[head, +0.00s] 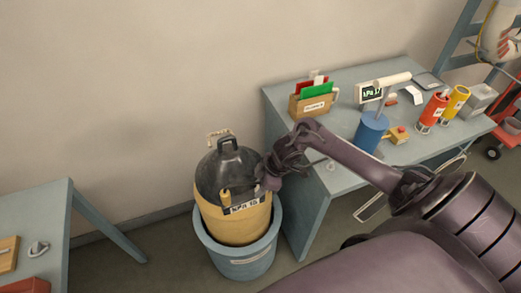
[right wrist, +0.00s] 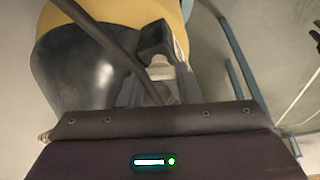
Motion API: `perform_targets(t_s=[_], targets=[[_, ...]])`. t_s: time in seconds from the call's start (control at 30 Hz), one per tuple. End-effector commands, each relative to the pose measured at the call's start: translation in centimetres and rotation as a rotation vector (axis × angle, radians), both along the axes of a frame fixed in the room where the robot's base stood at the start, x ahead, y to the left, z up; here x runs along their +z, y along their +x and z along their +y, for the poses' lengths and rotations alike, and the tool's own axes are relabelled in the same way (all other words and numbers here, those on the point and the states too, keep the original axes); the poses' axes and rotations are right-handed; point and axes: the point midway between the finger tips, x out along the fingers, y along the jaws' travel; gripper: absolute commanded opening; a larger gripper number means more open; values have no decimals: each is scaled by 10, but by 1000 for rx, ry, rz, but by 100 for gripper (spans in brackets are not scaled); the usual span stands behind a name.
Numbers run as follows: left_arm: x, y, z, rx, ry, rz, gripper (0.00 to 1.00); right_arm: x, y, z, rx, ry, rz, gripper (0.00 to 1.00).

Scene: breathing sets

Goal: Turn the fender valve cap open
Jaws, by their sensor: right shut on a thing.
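The fender stands upright in a blue tub (head: 240,268), with a black top (head: 222,170) and a yellow lower body (head: 240,228). A "kPa 15" label (head: 245,208) and a small yellow fitting (head: 225,195) are on its front. My right gripper (head: 266,178) is at the right side of the black top. In the right wrist view, the black and yellow body fills the upper left, and the fingers close around a small pale piece (right wrist: 160,70), apparently the valve cap, beside a dark block (right wrist: 155,40). The fingers hide part of it. My left gripper is out of view.
A blue-grey table (head: 300,130) at the right holds a card box (head: 312,104), a blue cylinder (head: 371,131), a kPa display (head: 369,92), and red (head: 433,110) and yellow (head: 456,102) cylinders. Another table (head: 45,215) stands at the left. Floor is free between it and the tub.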

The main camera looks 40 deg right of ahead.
Motion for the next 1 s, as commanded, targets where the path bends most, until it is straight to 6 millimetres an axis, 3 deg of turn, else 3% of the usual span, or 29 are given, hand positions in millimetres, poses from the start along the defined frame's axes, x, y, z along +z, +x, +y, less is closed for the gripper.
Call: perform_targets(t_s=[0.5,1.0], targets=[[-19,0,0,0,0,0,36,-1,3,-1,327,-1,-1,8],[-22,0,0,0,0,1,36,0,3,-1,382,0,1,8]])
